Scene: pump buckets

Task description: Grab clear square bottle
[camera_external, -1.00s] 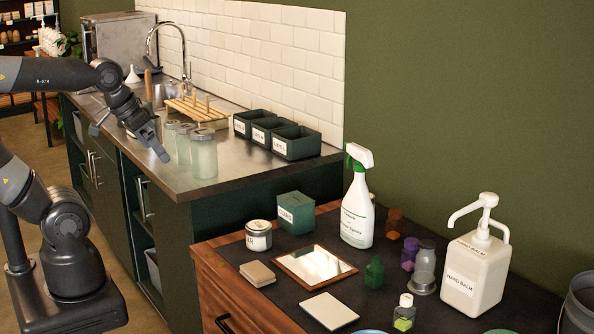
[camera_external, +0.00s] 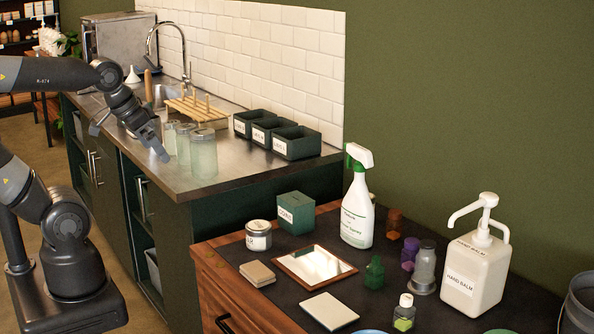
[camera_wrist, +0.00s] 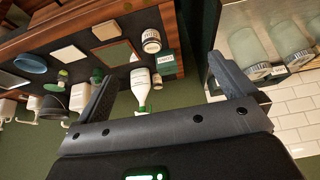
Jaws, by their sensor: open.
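I cannot tell for certain which is the clear square bottle. My gripper (camera_external: 131,140) is open and empty, over the front edge of the sink counter, far left of both bottles. In the wrist view its two fingers (camera_wrist: 166,88) are spread apart, with nothing between the tips.
Frosted jars (camera_external: 203,155) stand on the counter close to my gripper. On the dark table are a spray bottle (camera_external: 357,205), hand balm pump bottle (camera_external: 477,270), green bottle (camera_external: 374,273), mirror tray (camera_external: 314,266) and green box (camera_external: 296,212). A gap separates counter and table.

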